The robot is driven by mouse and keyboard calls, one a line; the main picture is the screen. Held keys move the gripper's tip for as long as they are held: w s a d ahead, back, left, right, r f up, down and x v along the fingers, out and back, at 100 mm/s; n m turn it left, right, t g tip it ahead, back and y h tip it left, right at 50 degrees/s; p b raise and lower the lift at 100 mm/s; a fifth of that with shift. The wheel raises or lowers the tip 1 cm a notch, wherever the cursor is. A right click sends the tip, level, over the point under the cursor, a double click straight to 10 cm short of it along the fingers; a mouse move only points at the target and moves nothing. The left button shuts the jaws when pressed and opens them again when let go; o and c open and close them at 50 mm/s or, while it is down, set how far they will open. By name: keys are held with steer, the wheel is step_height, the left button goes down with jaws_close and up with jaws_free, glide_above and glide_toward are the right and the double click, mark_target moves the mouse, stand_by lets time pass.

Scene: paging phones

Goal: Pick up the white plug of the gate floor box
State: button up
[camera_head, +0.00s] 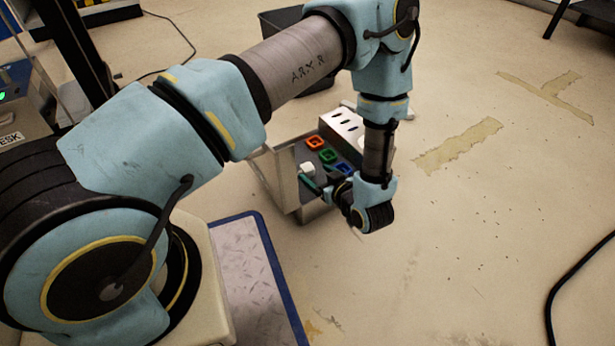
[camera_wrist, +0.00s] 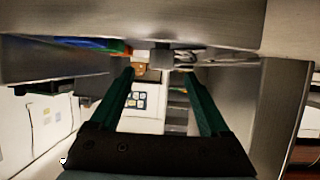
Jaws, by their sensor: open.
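The white plug (camera_head: 307,168) sits on the dark face of the open metal floor box (camera_head: 284,180), at its left side, below the orange socket. My gripper (camera_head: 312,188) is just below and right of the plug in the head view, its green fingers partly hidden by the wrist. In the wrist view the two green fingers of my gripper (camera_wrist: 163,72) are spread apart and empty. A small grey block (camera_wrist: 162,58) shows just past and between the fingertips; it looks like the plug in shade. I cannot tell whether the fingers touch it.
Orange (camera_head: 314,143), green (camera_head: 328,156) and blue (camera_head: 343,168) sockets sit close to the plug. A raised metal flap (camera_head: 272,174) stands at the box's left. A dark bin (camera_head: 283,22) is behind. A cable (camera_head: 556,290) lies far right; the floor between is clear.

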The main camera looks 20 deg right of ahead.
mark_target(311, 171)
steer(key=b+x, duration=0.4)
steer(key=x, duration=0.1)
steer(key=shift+a+f, duration=0.15)
steer(key=shift+f, duration=0.2)
steer(key=shift+w, duration=0.1)
steer(key=shift+r, duration=0.15)
jaws_close()
